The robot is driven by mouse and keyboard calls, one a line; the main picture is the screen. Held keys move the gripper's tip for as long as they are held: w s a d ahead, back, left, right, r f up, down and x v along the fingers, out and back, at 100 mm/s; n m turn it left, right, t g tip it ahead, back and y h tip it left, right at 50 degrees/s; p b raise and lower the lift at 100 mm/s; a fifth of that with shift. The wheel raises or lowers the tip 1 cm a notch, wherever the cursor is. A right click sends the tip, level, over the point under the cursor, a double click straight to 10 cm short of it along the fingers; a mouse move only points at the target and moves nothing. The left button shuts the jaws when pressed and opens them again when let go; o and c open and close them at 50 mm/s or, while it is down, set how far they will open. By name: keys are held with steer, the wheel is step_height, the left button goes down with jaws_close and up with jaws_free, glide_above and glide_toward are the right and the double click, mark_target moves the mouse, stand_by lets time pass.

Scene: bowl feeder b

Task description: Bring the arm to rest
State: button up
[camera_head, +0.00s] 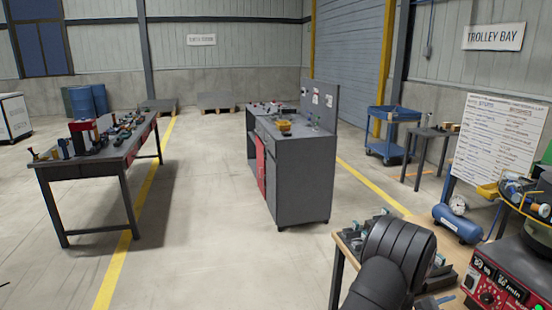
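A thick black rounded part of my arm (398,248) rises from the bottom edge, right of the middle, in the head view. It stands in front of a wooden-topped bench (350,240) and hides part of it. My gripper does not show in this view, so its opening and anything in it cannot be seen.
Small dark parts lie on the bench beside my arm. A red control box (490,285) and a bowl feeder (530,205) stand close at the right. A grey cabinet (303,180) and a long table (90,165) stand farther off. Open floor (210,245) lies left of the bench.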

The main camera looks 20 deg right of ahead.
mark_target(484, 299)
steer(key=d, duration=1.1)
steer(key=shift+d, duration=0.1)
steer(key=a, duration=1.8)
steer(key=d, duration=1.8)
steer(key=shift+d, duration=0.15)
steer(key=shift+n, duration=0.5)
steer(key=n, duration=0.4)
steer(key=shift+w+n, duration=0.1)
steer(key=shift+n, duration=0.2)
steer(key=a, duration=1.4)
stand_by(0.4)
